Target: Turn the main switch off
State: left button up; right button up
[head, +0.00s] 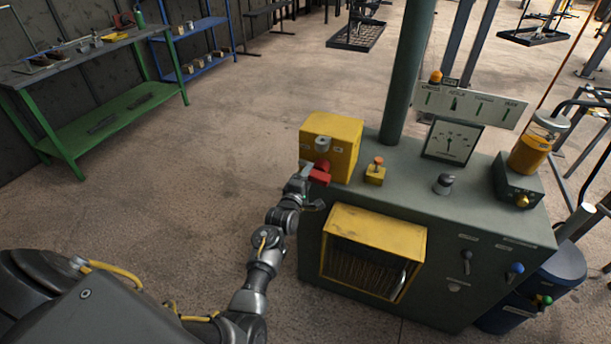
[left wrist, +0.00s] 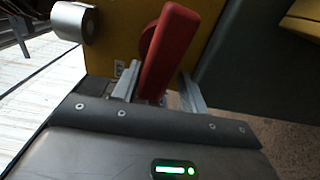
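The main switch is a red handle (head: 321,173) on the front of a yellow box (head: 331,143) at the cabinet's left corner. In the left wrist view the red handle (left wrist: 169,50) rises at a tilt in front of the yellow face. My left gripper (head: 309,186) is at the handle. Its two fingers (left wrist: 159,92) stand apart on either side of the handle's lower part, with a visible gap at the right finger; contact at the left finger is unclear. My right gripper is not in view.
The grey-green cabinet (head: 459,205) also carries a small yellow button box (head: 375,173), a gauge (head: 452,141), a black knob (head: 444,184) and an amber reservoir (head: 533,147). A yellow hooded vent (head: 374,232) projects below the switch. A green workbench (head: 110,122) stands far left; the floor between is clear.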

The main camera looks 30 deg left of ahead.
pick_arm(q)
jog(key=shift+o, duration=0.6)
jog(key=shift+d+r, duration=0.1)
jog(key=shift+d, duration=0.55)
jog(key=shift+a, duration=0.2)
jog(key=shift+s+a, duration=0.1)
jog(key=s+d+b, duration=0.1)
jog(key=s, duration=0.9)
jog(key=shift+s+d, duration=0.15)
jog(key=shift+s, duration=0.1)
